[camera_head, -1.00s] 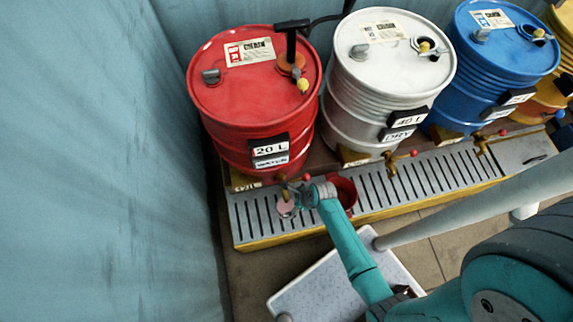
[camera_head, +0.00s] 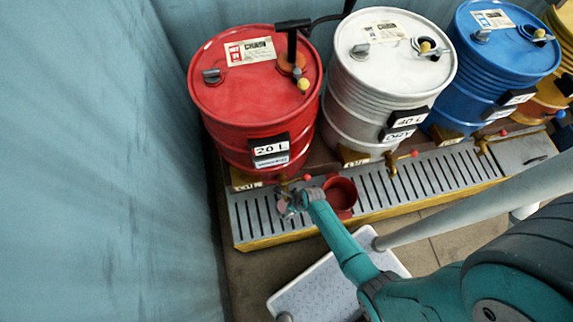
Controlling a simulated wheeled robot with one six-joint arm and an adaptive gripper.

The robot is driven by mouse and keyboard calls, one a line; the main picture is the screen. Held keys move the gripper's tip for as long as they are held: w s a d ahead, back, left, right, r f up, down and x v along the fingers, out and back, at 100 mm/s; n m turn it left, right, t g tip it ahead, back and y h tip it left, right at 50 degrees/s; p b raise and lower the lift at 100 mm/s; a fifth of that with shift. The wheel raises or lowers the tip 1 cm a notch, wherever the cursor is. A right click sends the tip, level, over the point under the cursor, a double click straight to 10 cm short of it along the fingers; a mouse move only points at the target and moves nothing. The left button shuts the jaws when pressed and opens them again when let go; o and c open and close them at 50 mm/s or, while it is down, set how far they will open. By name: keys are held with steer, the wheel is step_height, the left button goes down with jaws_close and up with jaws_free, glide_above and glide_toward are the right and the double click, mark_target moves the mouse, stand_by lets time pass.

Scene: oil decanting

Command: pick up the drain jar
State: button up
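A small pinkish round thing, likely the drain jar (camera_head: 282,208), is on or just above the slotted metal grate, below the brass tap (camera_head: 283,188) of the red drum. It is small and partly covered by my gripper. My gripper (camera_head: 290,206) reaches in from the lower right and is right at the pinkish thing, touching or very close to it. I cannot tell whether its fingers are open or closed around it. A red open cup (camera_head: 340,194) stands on the grate just right of my gripper.
The red drum (camera_head: 252,100), white drum (camera_head: 385,75) and blue drum (camera_head: 505,50) stand in a row behind the grate (camera_head: 262,222). A white speckled platform (camera_head: 325,290) and a pale rail (camera_head: 460,210) lie in front. A blue-green curtain (camera_head: 110,180) closes off the left.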

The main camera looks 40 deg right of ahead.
steer(key=c, duration=1.7)
steer(key=shift+r, duration=0.25)
steer(key=shift+s+a+r, duration=0.5)
steer(key=shift+s+a, duration=0.65)
steer(key=shift+s, duration=1.6)
steer(key=shift+s+a+r, duration=0.55)
steer(key=shift+s+a, duration=0.55)
steer(key=shift+s, duration=1.6)
steer(key=shift+s+a+r, duration=0.5)
steer(key=shift+s+a, duration=0.65)
steer(key=shift+s, duration=1.6)
